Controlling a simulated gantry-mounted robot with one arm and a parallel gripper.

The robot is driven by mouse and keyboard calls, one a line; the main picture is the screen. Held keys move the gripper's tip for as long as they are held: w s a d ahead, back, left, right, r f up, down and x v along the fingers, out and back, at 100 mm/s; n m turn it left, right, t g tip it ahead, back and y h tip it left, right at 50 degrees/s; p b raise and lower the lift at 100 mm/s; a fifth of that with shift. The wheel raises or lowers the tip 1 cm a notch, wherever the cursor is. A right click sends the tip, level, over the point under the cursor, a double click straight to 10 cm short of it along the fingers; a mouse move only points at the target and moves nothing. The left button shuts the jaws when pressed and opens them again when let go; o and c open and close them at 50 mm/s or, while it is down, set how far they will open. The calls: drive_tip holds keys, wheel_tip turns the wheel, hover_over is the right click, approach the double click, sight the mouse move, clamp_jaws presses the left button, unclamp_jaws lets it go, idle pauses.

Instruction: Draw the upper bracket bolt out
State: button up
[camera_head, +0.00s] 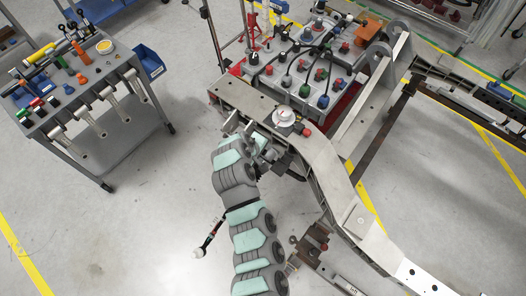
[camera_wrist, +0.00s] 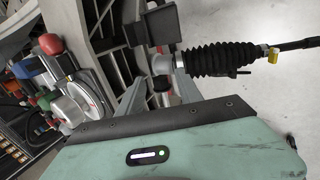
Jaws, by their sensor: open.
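My gripper (camera_head: 241,126) is at the near left end of the pale chassis rail (camera_head: 240,97) in the head view. In the wrist view its two grey fingers (camera_wrist: 160,88) stand apart, so it is open. A small dark rounded piece (camera_wrist: 161,84) shows between them; I cannot tell whether it is the upper bracket bolt or whether the fingers touch it. Just beyond are a dark bracket-like block (camera_wrist: 158,25), a silver collar (camera_wrist: 160,63) and a ribbed black boot (camera_wrist: 208,60). No bolt can be made out in the head view.
A tool cart (camera_head: 108,150) stands left, with clear floor between.

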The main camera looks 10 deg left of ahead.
drive_tip(key=v, duration=1.1)
drive_tip(key=shift+w+f, duration=0.1)
drive_tip(key=shift+f, duration=0.05)
idle(0.4)
